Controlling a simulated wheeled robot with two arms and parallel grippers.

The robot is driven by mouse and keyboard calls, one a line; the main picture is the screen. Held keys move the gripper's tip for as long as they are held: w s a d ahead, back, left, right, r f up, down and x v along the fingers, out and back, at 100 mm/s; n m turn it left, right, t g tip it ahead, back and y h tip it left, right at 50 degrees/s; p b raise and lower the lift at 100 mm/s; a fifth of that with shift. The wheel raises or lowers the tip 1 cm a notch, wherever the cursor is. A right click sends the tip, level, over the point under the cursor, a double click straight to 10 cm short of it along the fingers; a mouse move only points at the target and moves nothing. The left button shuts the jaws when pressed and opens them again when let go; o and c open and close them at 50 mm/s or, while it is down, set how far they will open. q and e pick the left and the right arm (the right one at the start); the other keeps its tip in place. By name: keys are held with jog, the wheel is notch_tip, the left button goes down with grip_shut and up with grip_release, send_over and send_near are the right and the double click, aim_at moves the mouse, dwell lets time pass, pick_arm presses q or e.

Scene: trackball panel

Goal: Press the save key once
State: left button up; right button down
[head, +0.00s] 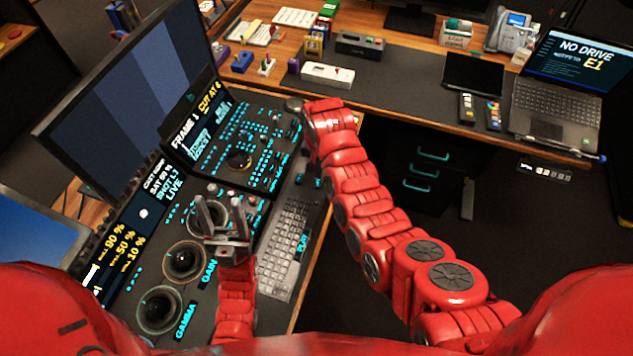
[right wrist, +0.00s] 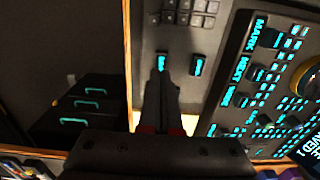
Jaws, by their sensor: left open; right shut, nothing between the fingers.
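My right gripper (right wrist: 171,82) is shut and empty, pointing at the strip near these keys; contact cannot be told. My left gripper (head: 219,207) is open and empty above the trackball panel.
The black control panel (head: 240,150) with lit keys lies left of my right arm. A keyboard (head: 285,245) is in front, and trackballs (head: 183,260) are at the left. A laptop (head: 560,85) and small boxes stand on the back desk. Drawers (head: 425,170) are right of my right arm.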

notch_tip(320, 180, up, 4)
jog(key=b, duration=0.1)
notch_tip(320, 180, up, 5)
jog(key=p, duration=0.4)
send_over(317, 183)
jog(key=shift+w+d, duration=0.2)
jog(key=shift+w, duration=0.05)
jog(key=shift+s, duration=0.1)
